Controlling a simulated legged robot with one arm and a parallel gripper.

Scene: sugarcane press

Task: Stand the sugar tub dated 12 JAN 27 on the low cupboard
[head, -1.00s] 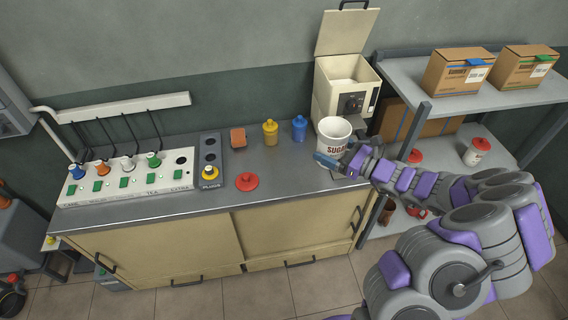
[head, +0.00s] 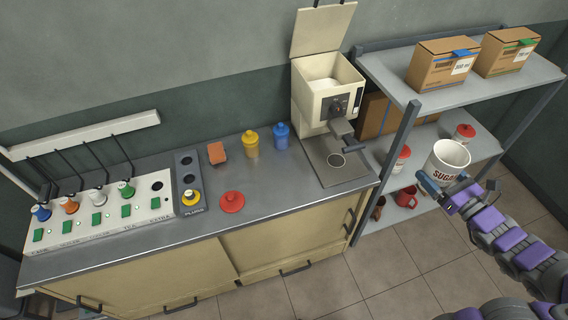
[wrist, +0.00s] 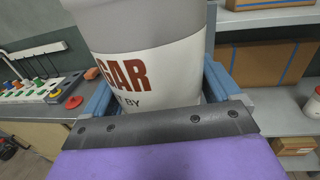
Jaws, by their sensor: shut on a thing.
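My gripper (head: 440,187) is shut on a white, open-topped sugar tub (head: 447,160) with red-brown lettering. It holds the tub upright in the air in front of the shelf rack at the right. In the wrist view the tub (wrist: 160,65) sits between the blue fingers, showing "GAR" and part of "BY". No date is readable on it. Two other white tubs with red lids, one nearer (head: 400,160) and one farther back (head: 464,135), stand on the rack's middle shelf; their dates are unreadable. A cream cupboard (head: 180,265) with sliding doors and a grey top stands left of the rack.
A red mug (head: 407,196) sits low.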

